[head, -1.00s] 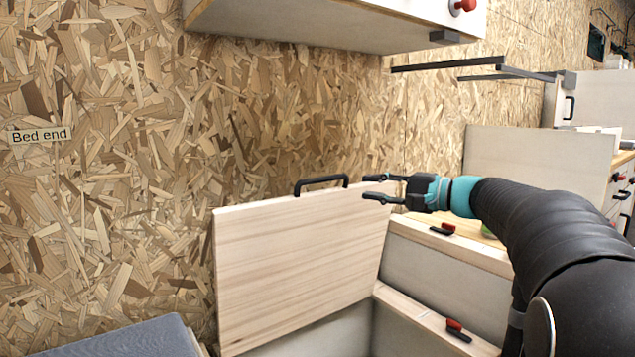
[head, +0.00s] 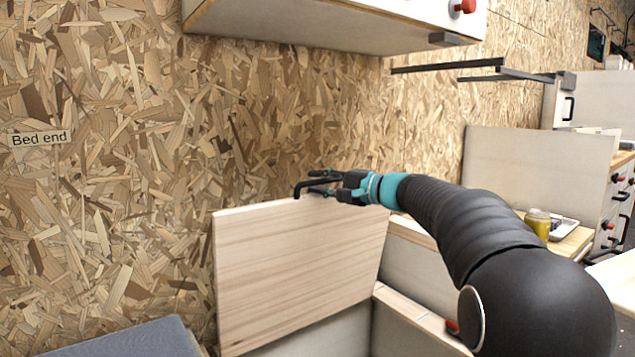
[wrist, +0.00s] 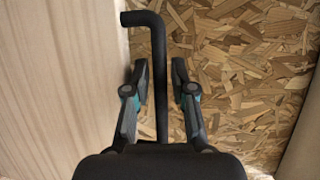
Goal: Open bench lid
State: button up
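The bench lid (head: 300,265) is a pale wooden panel standing raised, close to upright, near the chipboard wall. Its black bar handle (head: 299,189) is on the top edge, partly hidden by my gripper in the head view. My gripper (head: 325,183) is at the handle, above the lid's top edge. In the wrist view the lid (wrist: 60,80) fills the left side, and the handle (wrist: 158,70) runs between the two fingers of my gripper (wrist: 158,75). The fingers are apart, with a gap visible on the handle's right side.
The chipboard wall (head: 110,200) is close behind the lid. A cupboard (head: 330,25) hangs above. The open bench box (head: 395,325) lies below the lid. A yellow can (head: 538,224) and a tray (head: 566,228) stand on the counter at right. A grey cushion (head: 125,340) is at lower left.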

jog(key=shift+w+a, duration=0.15)
jog(key=shift+a, duration=0.1)
grip_shut()
